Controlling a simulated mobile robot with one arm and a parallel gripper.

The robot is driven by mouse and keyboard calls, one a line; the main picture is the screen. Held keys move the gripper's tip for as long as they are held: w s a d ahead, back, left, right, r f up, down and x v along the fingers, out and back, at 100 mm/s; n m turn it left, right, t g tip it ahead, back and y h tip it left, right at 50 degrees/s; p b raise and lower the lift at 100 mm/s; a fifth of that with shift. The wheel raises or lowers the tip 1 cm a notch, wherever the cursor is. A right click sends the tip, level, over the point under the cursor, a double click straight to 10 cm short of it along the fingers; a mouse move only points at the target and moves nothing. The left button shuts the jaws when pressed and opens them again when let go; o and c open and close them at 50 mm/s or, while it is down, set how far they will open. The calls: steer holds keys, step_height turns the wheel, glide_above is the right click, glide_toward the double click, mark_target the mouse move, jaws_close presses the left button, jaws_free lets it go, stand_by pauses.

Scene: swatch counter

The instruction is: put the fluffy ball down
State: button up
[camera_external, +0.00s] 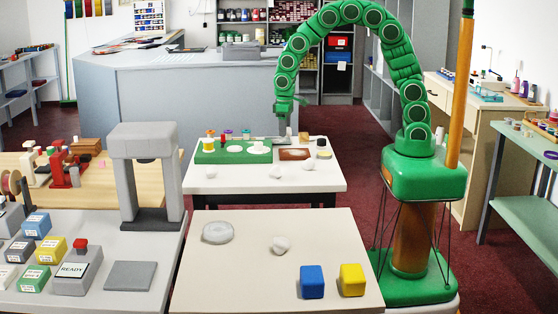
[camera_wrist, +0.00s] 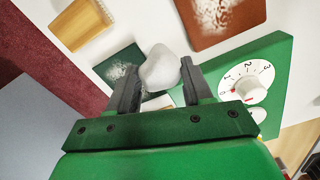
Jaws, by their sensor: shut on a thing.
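In the external view my gripper (camera_external: 289,108) hangs from the green arm above the back part of the small white table (camera_external: 232,186). I cannot make out the held ball in that view. The wrist view shows the white tabletop (camera_wrist: 125,40) beyond the ball. Whether the ball touches the table cannot be told.
Near the ball in the wrist view are a dark green swatch (camera_wrist: 120,68), a brown panel (camera_wrist: 215,18), a wooden block (camera_wrist: 82,22) and a green board with a dial (camera_wrist: 248,82). Blue (camera_external: 312,282) and yellow (camera_external: 352,280) blocks stand on the near table.

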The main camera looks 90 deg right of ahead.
steer(key=shift+w+d+f, duration=0.1)
steer(key=shift+w+f, duration=0.55)
steer(key=shift+f, duration=1.55)
steer(key=shift+f, duration=0.15)
steer(key=o, duration=0.7)
step_height(320, 180, up, 12)
steer(key=shift+r, duration=0.15)
